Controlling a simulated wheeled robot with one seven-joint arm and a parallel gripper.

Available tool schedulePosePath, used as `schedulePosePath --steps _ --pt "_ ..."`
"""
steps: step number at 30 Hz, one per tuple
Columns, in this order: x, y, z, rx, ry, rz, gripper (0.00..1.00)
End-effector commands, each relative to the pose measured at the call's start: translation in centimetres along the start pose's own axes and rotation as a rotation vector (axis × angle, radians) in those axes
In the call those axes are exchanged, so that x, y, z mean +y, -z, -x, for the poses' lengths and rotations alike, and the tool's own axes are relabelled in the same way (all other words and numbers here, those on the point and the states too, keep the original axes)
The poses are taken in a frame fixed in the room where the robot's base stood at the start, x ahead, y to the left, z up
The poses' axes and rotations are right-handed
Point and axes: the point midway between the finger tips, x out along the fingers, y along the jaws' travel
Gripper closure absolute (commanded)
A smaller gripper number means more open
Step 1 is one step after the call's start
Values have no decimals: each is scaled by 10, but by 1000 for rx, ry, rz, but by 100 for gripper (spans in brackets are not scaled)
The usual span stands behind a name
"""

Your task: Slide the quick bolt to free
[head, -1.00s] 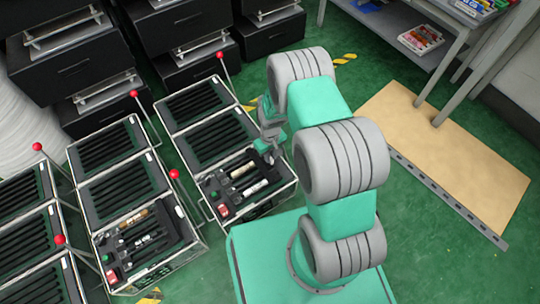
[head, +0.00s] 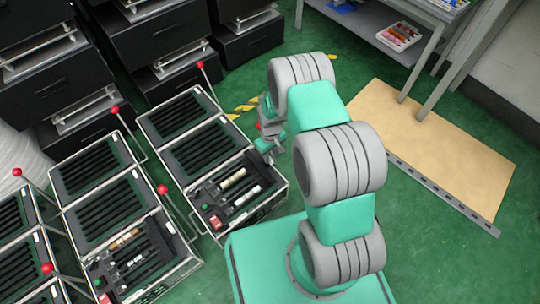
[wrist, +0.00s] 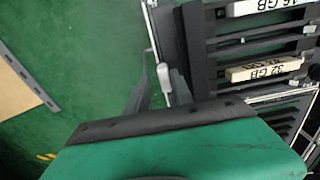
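A small pale lever knob (wrist: 163,76), which looks like the quick bolt, shows in the wrist view beside the metal-framed case; I cannot be sure of its name. The case (head: 273,203) also shows in the head view, in front of my base and to the left. The bolt is hidden in the head view.
The case holds labelled memory sticks (wrist: 266,68), a red switch (head: 215,222) and a green button. More cases with red-knobbed rods (head: 201,66) stand to the left. Black drawer units (head: 170,35) are behind. Green floor is free to the right, before a tan board (head: 440,150).

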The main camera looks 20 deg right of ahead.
Motion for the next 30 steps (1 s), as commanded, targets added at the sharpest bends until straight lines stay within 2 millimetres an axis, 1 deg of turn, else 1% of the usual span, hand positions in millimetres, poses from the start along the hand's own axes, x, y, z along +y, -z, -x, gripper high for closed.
schedulePosePath --steps 1,3,9,11,14,18,21,25,30 --pt "0 0 0 0 0 1 68" --pt "-2 0 0 0 1 3 64" --pt "-3 1 0 0 3 5 64" --pt "-3 1 3 0 3 5 64" --pt "-2 1 18 2 2 4 64" --pt "-1 2 50 3 1 2 64" --pt "-1 1 68 2 2 2 64" --pt "-1 1 78 1 2 2 64" --pt "-2 0 78 -1 3 2 64"
